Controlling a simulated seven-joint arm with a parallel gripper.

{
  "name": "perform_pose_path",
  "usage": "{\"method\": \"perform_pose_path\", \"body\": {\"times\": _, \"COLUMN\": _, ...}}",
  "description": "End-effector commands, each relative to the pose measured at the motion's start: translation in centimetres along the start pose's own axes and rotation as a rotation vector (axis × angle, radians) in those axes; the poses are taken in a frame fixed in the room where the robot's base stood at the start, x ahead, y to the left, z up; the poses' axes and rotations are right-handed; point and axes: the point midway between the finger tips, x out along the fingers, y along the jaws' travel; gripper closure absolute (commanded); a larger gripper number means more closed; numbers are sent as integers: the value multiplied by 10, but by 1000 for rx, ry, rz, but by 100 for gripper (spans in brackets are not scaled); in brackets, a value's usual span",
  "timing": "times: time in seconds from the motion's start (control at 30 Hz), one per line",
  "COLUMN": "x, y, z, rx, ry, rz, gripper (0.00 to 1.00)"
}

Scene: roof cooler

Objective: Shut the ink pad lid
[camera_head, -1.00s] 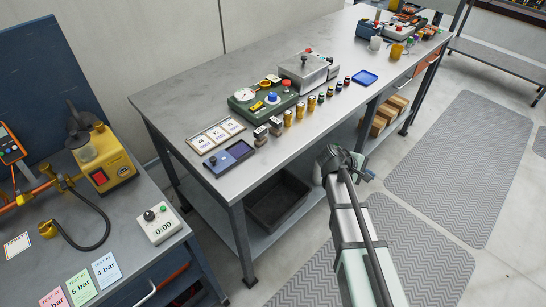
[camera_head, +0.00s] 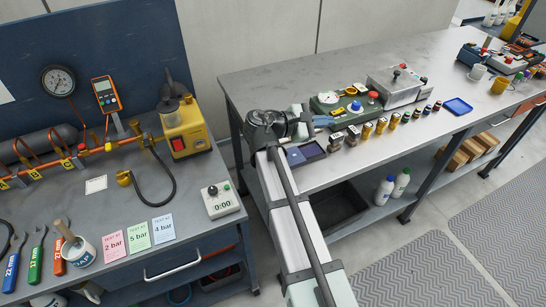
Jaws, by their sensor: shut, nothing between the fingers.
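A flat dark blue case that looks like the ink pad (camera_head: 306,154) lies at the front left corner of the long grey bench. Its dark inner face shows, so it looks open. It is too small to make out how its lid stands. My gripper (camera_head: 324,120) is shut and empty. It points to the right above the bench's left end, just behind the ink pad in the picture and apart from it. My arm and gripper hide the bench corner and most of the white cards behind the pad.
Stamps and brass cylinders (camera_head: 367,131) stand in a row right of the pad. Behind them are a green device (camera_head: 328,103) and a metal box (camera_head: 392,90). A blue tray (camera_head: 458,106) lies farther right. A second bench with a yellow pump (camera_head: 187,130) stands at left.

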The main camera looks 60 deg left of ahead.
Motion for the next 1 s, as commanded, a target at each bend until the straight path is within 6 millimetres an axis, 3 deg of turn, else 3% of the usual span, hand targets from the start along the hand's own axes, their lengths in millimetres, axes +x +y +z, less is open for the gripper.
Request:
{"method": "perform_pose_path", "body": {"times": 0.03, "x": -24, "y": 0, "z": -8, "rx": -37, "ry": 6, "rz": 20, "gripper": 100}}
{"method": "perform_pose_path", "body": {"times": 0.3, "x": -131, "y": -21, "z": -46, "rx": -257, "ry": 17, "rz": 100, "gripper": 100}}
{"method": "perform_pose_path", "body": {"times": 0.6, "x": -230, "y": -66, "z": -80, "rx": -493, "ry": 15, "rz": 175, "gripper": 100}}
{"method": "perform_pose_path", "body": {"times": 0.8, "x": -262, "y": -85, "z": -89, "rx": -577, "ry": 10, "rz": 200, "gripper": 100}}
{"method": "perform_pose_path", "body": {"times": 1.0, "x": -263, "y": -88, "z": -92, "rx": -598, "ry": 7, "rz": 204, "gripper": 100}}
